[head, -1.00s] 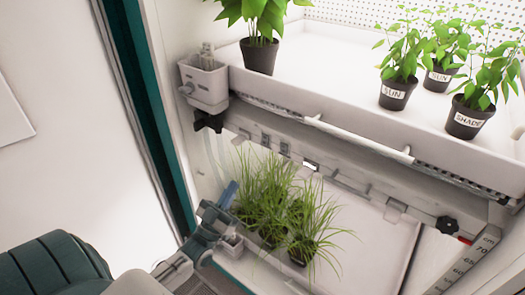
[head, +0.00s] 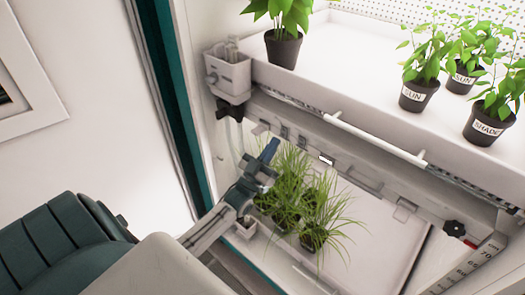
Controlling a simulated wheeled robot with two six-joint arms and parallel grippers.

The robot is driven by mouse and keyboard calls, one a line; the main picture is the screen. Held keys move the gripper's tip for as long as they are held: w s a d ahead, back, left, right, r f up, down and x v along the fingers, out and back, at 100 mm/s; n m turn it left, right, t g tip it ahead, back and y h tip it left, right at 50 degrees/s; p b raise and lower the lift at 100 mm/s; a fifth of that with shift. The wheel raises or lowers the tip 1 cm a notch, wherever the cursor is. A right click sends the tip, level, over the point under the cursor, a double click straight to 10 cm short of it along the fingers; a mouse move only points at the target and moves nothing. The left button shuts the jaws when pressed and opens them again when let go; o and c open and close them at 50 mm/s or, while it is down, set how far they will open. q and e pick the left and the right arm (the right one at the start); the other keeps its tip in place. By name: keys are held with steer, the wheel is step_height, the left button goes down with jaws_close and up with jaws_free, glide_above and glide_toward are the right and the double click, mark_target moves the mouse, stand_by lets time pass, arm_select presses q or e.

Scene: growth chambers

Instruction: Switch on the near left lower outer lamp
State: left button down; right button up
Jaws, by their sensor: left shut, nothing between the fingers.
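A pale lamp bar (head: 355,172) runs slanting under the front edge of the upper shelf. Small grey switch-like parts (head: 284,133) sit along its left part, and a small bright white patch (head: 326,159) shows farther right. I cannot tell from this view which part belongs to the near left lower outer lamp, or whether it is lit. My left gripper (head: 269,149) is shut and empty, its blue fingers pointing up just below the left part of the bar. I cannot tell whether it touches anything. My right gripper is not in view.
Grassy plants (head: 308,195) in dark pots stand on the lower shelf, close to the right of my left gripper. The upper shelf (head: 345,75) holds several potted plants. A white caddy (head: 228,75) hangs at its left corner. A dark knob (head: 453,228) is at right.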

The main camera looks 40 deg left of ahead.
arm_select(q)
steer(key=shift+w+d+f, duration=0.1)
steer(key=shift+w+f, duration=0.05)
steer(key=shift+w, duration=0.7)
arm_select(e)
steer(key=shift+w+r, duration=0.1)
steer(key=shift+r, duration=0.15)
